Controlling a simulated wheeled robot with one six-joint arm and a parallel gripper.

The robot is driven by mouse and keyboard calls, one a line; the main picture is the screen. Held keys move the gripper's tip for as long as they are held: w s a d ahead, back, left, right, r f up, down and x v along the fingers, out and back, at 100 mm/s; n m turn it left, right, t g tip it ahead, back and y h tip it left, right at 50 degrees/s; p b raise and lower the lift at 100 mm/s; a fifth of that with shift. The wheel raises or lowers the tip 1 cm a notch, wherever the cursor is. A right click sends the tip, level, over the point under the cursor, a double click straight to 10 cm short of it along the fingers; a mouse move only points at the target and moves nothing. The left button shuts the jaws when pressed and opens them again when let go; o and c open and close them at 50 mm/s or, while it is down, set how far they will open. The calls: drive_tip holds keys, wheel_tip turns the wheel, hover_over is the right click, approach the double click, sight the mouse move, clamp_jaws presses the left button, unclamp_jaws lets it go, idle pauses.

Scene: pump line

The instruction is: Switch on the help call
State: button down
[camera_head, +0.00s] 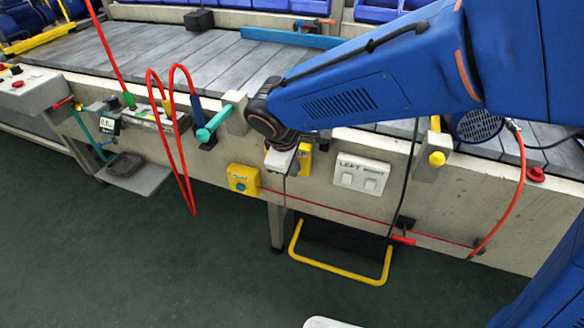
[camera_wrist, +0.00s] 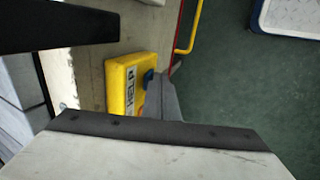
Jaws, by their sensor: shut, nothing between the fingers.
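The help call is a yellow box labelled HELP (camera_wrist: 122,84) with a blue control (camera_wrist: 148,77) on its face, seen in the wrist view. In the head view the yellow box (camera_head: 305,158) is on the bench's front panel, mostly hidden behind my gripper (camera_head: 281,162). My gripper is shut and empty, pointing down close in front of the box. In the wrist view a grey part of my gripper covers the box's lower right. I cannot tell whether it touches the box, or how the blue control is set.
A second yellow box with a blue button (camera_head: 243,178) is to the left. A white LEFT/RIGHT switch plate (camera_head: 360,175) is to the right. A teal handle (camera_head: 213,122) and red hoses (camera_head: 176,120) are farther left. A yellow floor bar (camera_head: 340,272) is below. Green floor is open in front.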

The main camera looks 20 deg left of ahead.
drive_tip(key=shift+r, duration=0.2)
drive_tip(key=shift+r, duration=0.65)
